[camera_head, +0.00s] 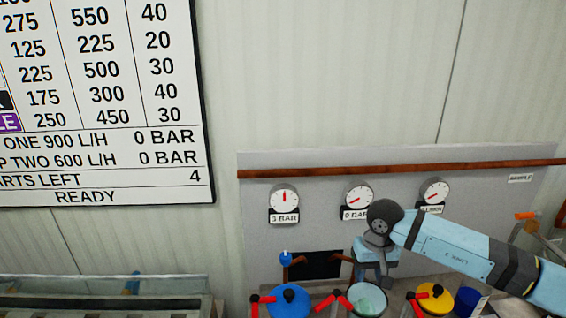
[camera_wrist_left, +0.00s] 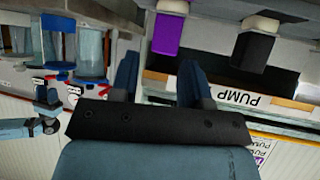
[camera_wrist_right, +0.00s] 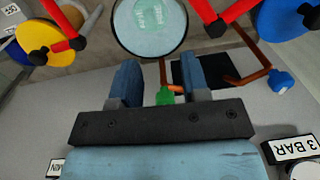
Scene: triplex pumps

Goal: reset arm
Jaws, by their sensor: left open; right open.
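My right arm comes in from the right in the head view, and its right gripper (camera_head: 384,276) points down in front of the gauge panel (camera_head: 320,222), above the row of round lids. In the right wrist view its two fingers (camera_wrist_right: 161,80) stand apart with nothing held; a green piece (camera_wrist_right: 165,96) shows beyond the gap. My left gripper is outside the head view. In the left wrist view its fingers (camera_wrist_left: 161,78) are apart and empty, near a shelf labelled PUMP (camera_wrist_left: 239,98) with a purple block (camera_wrist_left: 168,34) and a black block (camera_wrist_left: 252,50).
A blue lid (camera_head: 288,299), a pale green lid (camera_head: 367,299) and a yellow lid (camera_head: 436,299) with red handles stand below the panel. A brown pipe (camera_head: 300,171) crosses it above three gauges. The display board (camera_head: 100,100) reads READY. A tray (camera_head: 100,284) lies lower left.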

